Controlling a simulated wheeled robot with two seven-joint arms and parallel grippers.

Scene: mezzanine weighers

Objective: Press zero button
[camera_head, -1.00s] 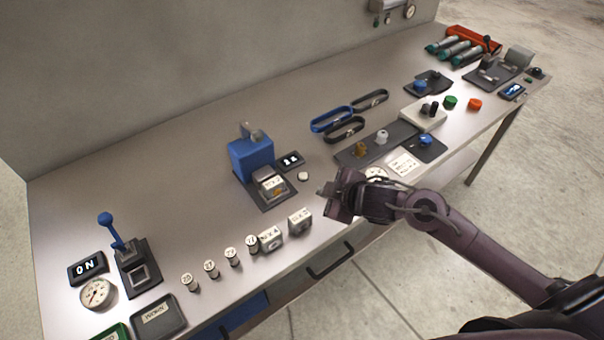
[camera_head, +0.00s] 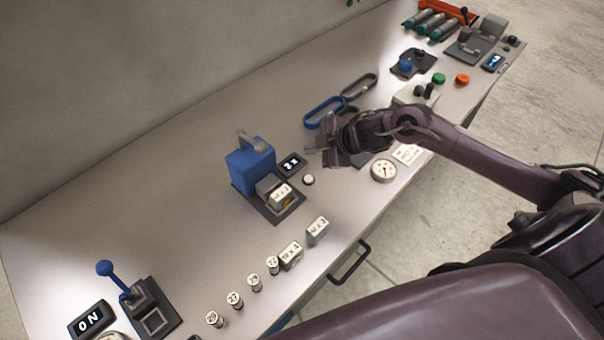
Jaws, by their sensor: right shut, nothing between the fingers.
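A small round white button (camera_head: 308,180) sits on the table beside the weigher, just below its dark display (camera_head: 291,164). It is the likely zero button, but no label on it can be read. The blue weigher (camera_head: 250,166) carries a small labelled block (camera_head: 281,193) on its front pan. My right gripper (camera_head: 318,151) is shut and empty. It appears above the table, up and slightly right of the button in the picture, and a gap shows between them. The button is fully visible. My left gripper is not in view.
Labelled weights (camera_head: 254,283) and blocks (camera_head: 317,231) line the front edge. A dial gauge (camera_head: 383,170) lies right of the button. Blue and black loops (camera_head: 324,112) lie behind my right gripper. A blue-handled lever (camera_head: 115,275) stands at lower left. The table behind the weigher is clear.

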